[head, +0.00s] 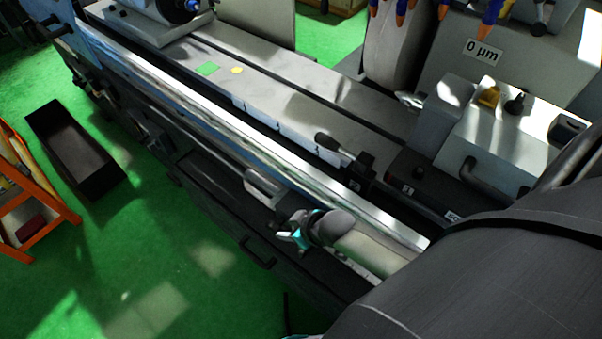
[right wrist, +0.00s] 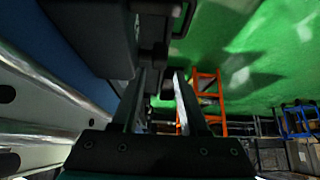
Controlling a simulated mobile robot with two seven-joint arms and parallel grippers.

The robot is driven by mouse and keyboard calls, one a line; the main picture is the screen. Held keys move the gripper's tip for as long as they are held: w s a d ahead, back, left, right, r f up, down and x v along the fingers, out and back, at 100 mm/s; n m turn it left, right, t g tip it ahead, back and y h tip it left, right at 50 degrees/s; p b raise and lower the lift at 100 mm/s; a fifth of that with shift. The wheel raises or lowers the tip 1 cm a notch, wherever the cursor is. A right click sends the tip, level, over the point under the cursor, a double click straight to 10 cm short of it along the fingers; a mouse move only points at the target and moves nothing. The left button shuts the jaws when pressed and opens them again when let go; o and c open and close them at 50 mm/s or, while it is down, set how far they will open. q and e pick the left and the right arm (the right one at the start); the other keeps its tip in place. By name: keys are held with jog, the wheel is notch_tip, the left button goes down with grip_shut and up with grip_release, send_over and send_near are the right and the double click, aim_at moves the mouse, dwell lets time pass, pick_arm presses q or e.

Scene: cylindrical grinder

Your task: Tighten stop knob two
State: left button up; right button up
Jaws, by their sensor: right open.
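My right gripper (head: 284,233) is at the front side of the long machine table, in the lower middle of the head view. In the right wrist view its two fingers (right wrist: 160,82) are apart, with nothing clearly held between them. A dark block with small bracket-like parts (right wrist: 153,28) is just beyond the fingertips in that view. I cannot tell whether one of these parts is stop knob two, nor whether the fingers touch them.
The grinder's long table (head: 262,112) runs diagonally across the head view. A black open bin (head: 76,150) and an orange stepladder (head: 30,185) stand on the green floor at left.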

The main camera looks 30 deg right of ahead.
jog(key=p+v, duration=0.1)
jog(key=v, duration=0.5)
jog(key=shift+r, duration=0.2)
jog(key=shift+s, duration=0.15)
